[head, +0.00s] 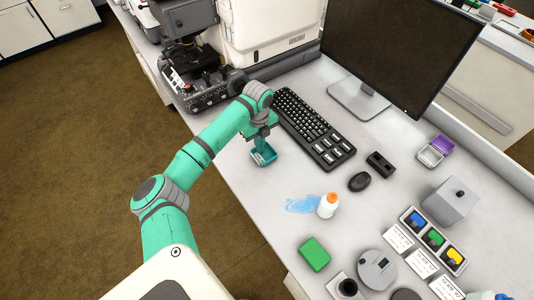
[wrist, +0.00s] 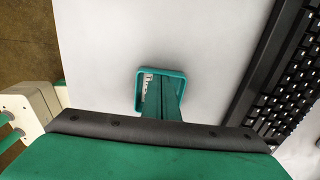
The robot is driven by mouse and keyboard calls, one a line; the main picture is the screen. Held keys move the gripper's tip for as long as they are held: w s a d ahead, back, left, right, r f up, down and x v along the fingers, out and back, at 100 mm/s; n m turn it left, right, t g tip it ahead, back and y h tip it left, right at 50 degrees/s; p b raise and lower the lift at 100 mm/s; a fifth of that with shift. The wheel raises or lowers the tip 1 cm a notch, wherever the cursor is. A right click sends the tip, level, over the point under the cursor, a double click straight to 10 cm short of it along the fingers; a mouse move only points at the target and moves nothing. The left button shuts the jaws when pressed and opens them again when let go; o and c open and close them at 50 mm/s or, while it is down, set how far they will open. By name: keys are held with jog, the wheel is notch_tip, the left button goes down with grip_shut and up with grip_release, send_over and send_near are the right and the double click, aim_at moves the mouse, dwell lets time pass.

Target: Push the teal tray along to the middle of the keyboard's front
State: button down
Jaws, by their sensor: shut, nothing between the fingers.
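The small teal tray (head: 263,157) lies on the white table, to the left of the keyboard's near half in the head view. In the wrist view the tray (wrist: 177,73) shows its rim and a pale lettered label inside. The black keyboard (head: 312,127) runs diagonally beside it; its edge fills the right of the wrist view (wrist: 283,75). A clear strip of table lies between tray and keyboard. My gripper (head: 262,143) is shut and empty, pointing down at the tray. Its fingers (wrist: 165,100) overlap the tray in the wrist view; contact is hard to tell.
A black mouse (head: 360,181) and a small black block (head: 380,164) lie past the keyboard's near end. A white bottle with an orange cap (head: 328,204) stands by a blue spill (head: 302,205). The microscope (head: 190,65) stands at the back left. The table edge is close on the left.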

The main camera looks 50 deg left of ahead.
aim_at(266, 158)
dwell(0.4)
jog(key=shift+d, duration=0.35)
jog(key=d, duration=0.2)
jog(key=d+r, duration=0.1)
jog(key=shift+s+d, duration=0.1)
jog(key=shift+s, duration=0.15)
notch_tip(266, 158, up, 9)
